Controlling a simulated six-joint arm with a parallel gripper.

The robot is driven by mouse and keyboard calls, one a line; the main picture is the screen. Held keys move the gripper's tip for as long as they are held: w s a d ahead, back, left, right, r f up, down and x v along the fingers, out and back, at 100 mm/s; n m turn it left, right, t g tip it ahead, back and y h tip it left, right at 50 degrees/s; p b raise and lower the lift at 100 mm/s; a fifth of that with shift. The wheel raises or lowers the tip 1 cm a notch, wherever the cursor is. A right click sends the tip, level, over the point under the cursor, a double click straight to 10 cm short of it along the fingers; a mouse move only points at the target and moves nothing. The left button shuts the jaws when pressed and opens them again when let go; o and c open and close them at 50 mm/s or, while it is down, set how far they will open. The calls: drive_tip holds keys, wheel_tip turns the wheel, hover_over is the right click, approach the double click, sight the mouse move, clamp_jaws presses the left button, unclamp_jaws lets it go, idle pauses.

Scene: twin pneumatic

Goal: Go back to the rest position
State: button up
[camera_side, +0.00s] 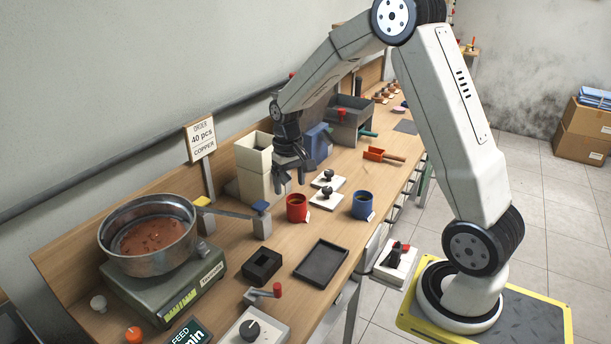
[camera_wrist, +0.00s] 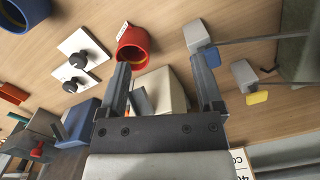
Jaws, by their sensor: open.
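My gripper (camera_side: 291,174) hangs from my arm above the bench, jaws pointing down. It is beside the cream box-shaped hopper (camera_side: 253,165) and just behind the red cup (camera_side: 297,207). In the wrist view my gripper (camera_wrist: 162,68) has its two fingers wide apart, with nothing held between them. The red cup also shows there (camera_wrist: 133,43), beyond the left fingertip, and part of the cream hopper (camera_wrist: 163,92) shows between the fingers. The rest position itself is not marked in either view.
A steel bowl (camera_side: 150,268) of copper pieces sits on a scale (camera_side: 205,283) at left. A blue cup (camera_side: 362,205), black tray (camera_side: 322,263), square black holder (camera_side: 262,265) and red scoop (camera_side: 382,155) stand on the bench. An order sign (camera_side: 200,138) rises behind. Air above the bench front is clear.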

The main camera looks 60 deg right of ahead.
drive_tip(key=s+a+n+t, duration=0.3)
drive_tip(key=s+a+n, duration=0.1)
drive_tip(key=s+a, duration=0.9)
drive_tip(key=shift+s, duration=0.25)
